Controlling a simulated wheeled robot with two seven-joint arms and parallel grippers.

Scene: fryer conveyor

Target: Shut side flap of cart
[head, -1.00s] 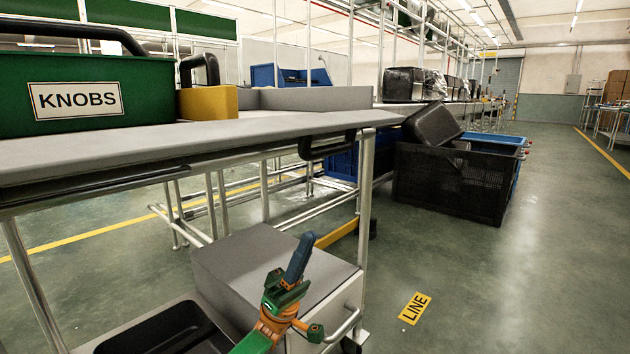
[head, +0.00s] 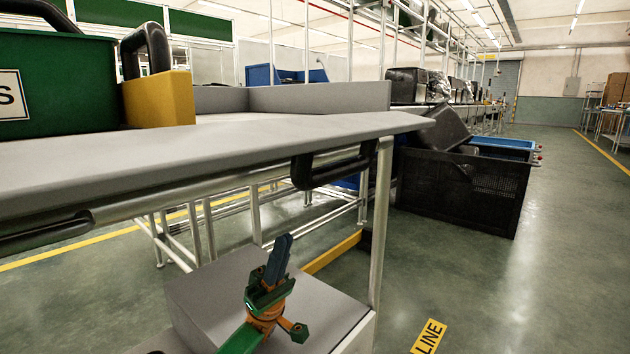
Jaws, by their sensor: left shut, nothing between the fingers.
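The grey cart (head: 320,98) fills the left and middle of the head view. Its far side has an upright grey wall, while the near side flap (head: 250,143) sticks out flat toward me like a shelf. A black handle (head: 330,168) hangs under the flap's edge near its right end. My left gripper (head: 284,243) is low in the picture, below the flap and apart from it in the picture. Its blue fingers are shut and empty, pointing up, in front of a grey box-like lower part (head: 200,290) of the cart. My right gripper is not in view.
A green bin (head: 65,80) and a yellow block-like item with a black handle (head: 160,98) stand on the cart. A black crate (head: 460,190) stands on the floor beyond it. A yellow LINE floor sign (head: 428,337) lies at lower right; the floor at right is clear.

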